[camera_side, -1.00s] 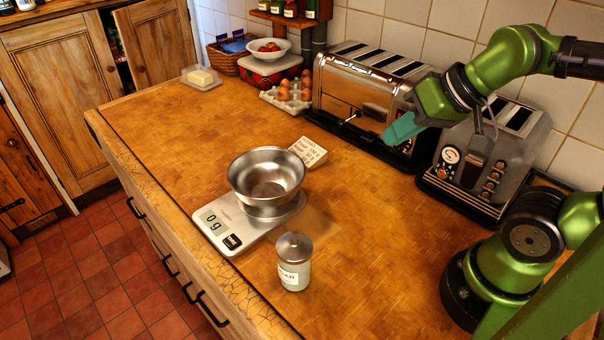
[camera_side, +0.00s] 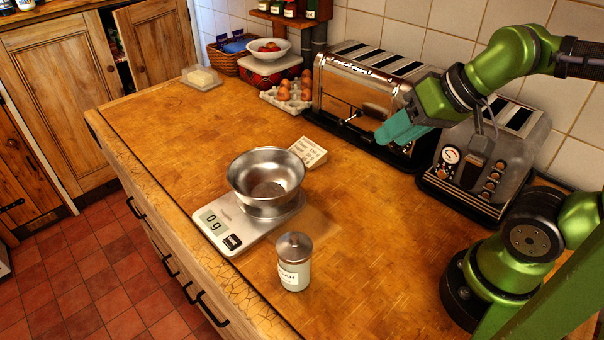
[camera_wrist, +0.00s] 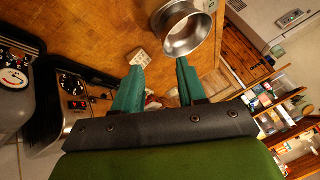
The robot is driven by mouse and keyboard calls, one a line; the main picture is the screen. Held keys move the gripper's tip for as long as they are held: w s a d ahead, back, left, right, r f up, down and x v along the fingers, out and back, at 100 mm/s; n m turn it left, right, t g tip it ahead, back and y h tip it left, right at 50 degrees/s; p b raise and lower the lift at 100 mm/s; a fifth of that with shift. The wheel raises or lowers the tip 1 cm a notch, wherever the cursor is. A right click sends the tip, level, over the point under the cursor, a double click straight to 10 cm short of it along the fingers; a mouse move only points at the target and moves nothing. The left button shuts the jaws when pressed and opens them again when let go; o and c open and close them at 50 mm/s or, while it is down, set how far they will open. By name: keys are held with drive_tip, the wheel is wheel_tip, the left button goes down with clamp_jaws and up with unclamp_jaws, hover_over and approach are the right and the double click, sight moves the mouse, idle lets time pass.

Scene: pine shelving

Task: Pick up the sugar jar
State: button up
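The sugar jar (camera_side: 294,262) stands upright on the wooden counter near its front edge, with a metal lid and a white label. It is not visible in the wrist view. My gripper (camera_side: 384,138) is up in front of the toasters, well behind and above the jar and apart from it. In the wrist view my gripper (camera_wrist: 160,78) shows two teal fingers spread apart with nothing between them.
A steel bowl (camera_side: 266,177) sits on the digital scale (camera_side: 228,226) just left of the jar; the bowl also shows in the wrist view (camera_wrist: 183,30). A small white block (camera_side: 309,151) lies behind the bowl. The counter right of the jar is clear.

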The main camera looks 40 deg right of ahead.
drive_tip(key=o, duration=1)
drive_tip(key=shift+c, duration=0.2)
